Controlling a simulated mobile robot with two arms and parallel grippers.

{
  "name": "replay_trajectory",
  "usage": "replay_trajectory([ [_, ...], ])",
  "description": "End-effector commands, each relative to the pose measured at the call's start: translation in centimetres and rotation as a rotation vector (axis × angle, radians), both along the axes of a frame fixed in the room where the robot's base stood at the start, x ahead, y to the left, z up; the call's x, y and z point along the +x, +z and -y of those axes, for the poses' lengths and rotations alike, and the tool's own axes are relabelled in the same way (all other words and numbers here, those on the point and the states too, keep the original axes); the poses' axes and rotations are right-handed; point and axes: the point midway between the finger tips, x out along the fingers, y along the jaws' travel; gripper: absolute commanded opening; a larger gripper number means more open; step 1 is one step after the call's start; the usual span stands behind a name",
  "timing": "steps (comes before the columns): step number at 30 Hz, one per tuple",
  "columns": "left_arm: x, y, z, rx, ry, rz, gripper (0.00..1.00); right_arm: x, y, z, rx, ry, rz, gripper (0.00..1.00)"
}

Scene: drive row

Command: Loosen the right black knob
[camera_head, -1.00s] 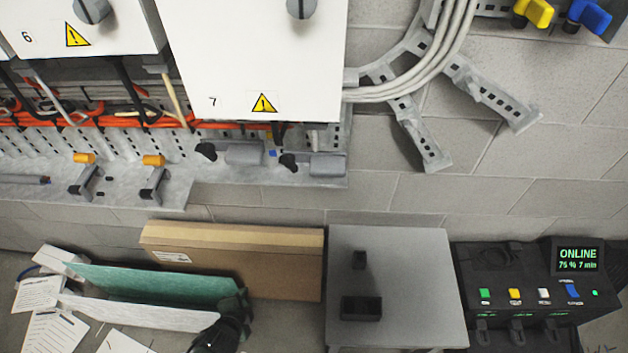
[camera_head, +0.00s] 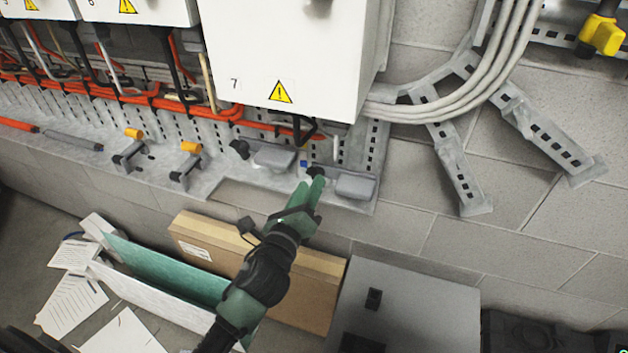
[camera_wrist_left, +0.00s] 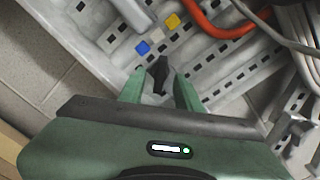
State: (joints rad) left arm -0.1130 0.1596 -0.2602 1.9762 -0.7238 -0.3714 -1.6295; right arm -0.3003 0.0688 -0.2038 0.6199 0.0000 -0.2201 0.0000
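The right black knob (camera_head: 315,171) is on the grey perforated rail, partly hidden by my left gripper in the head view. In the left wrist view this knob (camera_wrist_left: 160,74) stands between my fingertips, with a visible gap on each side. My left gripper (camera_head: 308,190) is green and reaches up to the knob from below. In the wrist view the gripper (camera_wrist_left: 159,90) is open, its fingers either side of the knob. The left black knob (camera_head: 240,149) is farther left along the rail. My right gripper is not in view.
Grey blocks (camera_head: 272,157) and (camera_head: 355,186) sit beside the knobs. A white cabinet marked 7 (camera_head: 285,60) hangs above. A blue tab (camera_wrist_left: 142,47) is close to the fingers. A cardboard box (camera_head: 320,280) and grey box (camera_head: 420,300) stand below.

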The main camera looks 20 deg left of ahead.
Motion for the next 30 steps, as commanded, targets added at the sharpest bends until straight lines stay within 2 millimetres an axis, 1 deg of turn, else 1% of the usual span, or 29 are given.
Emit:
replay_trajectory([
  [1, 0.8, 0.1, 0.0, 0.0, 0.001, 0.001, 0.34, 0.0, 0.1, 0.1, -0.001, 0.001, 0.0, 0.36],
  [3, 1.6, 0.1, 0.1, -0.001, 0.0, 0.001, 0.34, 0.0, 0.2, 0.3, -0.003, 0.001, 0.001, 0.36],
  [6, 2.3, 0.0, 0.1, -0.002, 0.0, 0.0, 0.34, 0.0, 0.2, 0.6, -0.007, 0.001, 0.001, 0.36],
  [15, 2.6, -0.1, 0.1, -0.002, 0.0, -0.001, 0.34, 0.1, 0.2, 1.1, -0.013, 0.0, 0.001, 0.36],
  [16, 2.6, -0.1, 0.1, -0.002, 0.0, -0.001, 0.28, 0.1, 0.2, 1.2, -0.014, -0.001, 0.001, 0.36],
  [17, 2.6, -0.1, 0.1, -0.003, 0.0, -0.002, 0.2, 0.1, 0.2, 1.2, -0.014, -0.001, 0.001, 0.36],
  [18, 2.6, -0.1, 0.1, -0.002, 0.0, -0.001, 0.09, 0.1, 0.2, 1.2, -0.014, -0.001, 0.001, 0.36],
  [19, 2.6, -0.1, 0.1, -0.003, 0.0, -0.002, 0.0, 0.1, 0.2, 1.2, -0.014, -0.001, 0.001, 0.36],
  [30, 2.6, -0.1, 0.1, -0.036, 0.001, -0.003, 0.0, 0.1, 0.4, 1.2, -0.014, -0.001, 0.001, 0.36],
])
